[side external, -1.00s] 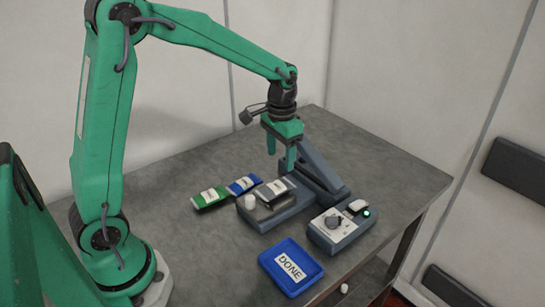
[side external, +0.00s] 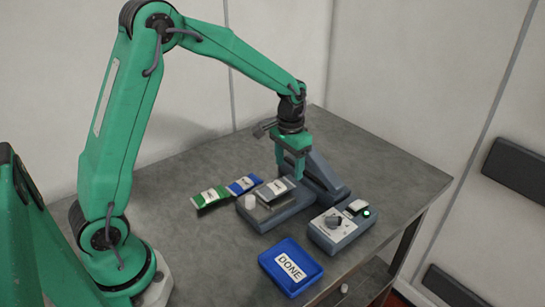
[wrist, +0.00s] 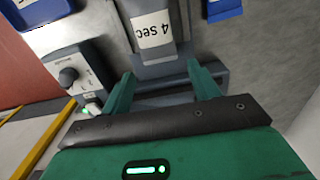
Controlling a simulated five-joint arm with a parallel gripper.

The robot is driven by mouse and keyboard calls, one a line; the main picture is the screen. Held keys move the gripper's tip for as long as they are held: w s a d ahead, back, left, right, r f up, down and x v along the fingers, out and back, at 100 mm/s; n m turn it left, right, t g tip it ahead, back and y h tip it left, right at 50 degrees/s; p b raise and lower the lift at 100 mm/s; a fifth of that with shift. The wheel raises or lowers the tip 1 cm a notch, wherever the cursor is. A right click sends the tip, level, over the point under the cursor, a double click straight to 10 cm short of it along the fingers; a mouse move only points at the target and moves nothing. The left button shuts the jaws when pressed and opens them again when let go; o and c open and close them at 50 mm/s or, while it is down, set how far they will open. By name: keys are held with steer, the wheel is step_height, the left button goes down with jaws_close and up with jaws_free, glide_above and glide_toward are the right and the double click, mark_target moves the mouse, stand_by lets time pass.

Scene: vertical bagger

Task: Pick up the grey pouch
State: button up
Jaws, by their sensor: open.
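The grey pouch (side external: 273,190) lies with a white label facing up on the grey bagger's low base (side external: 262,217). In the wrist view the pouch (wrist: 158,52) shows at the top centre, its label reading "4 sec". My gripper (side external: 292,173) points down just above and behind the pouch in the side view. In the wrist view my gripper (wrist: 160,72) has its two green fingers spread, with the near end of the pouch ahead of the gap. Nothing is held. Whether a finger touches the pouch cannot be told.
Green (side external: 211,197) and blue (side external: 244,184) pouches lie left of the base. A sloped grey part (side external: 326,180) rises behind. A dial box (side external: 340,231) with a green light stands right.

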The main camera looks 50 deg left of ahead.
mark_target(288, 182)
steer(key=shift+f, duration=2.55)
steer(key=c, duration=0.9)
steer(key=shift+r, duration=0.1)
steer(key=shift+r, duration=0.5)
step_height(288, 182, up, 3)
steer(key=shift+d+r, duration=0.1)
steer(key=s+d+r, duration=0.2)
steer(key=d, duration=0.1)
steer(key=s+d+r, duration=0.1)
steer(key=d+r, duration=0.1)
steer(key=d, duration=0.1)
steer(key=s+d+r, duration=0.2)
steer(key=d, duration=0.2)
steer(key=shift+s+r, duration=0.3)
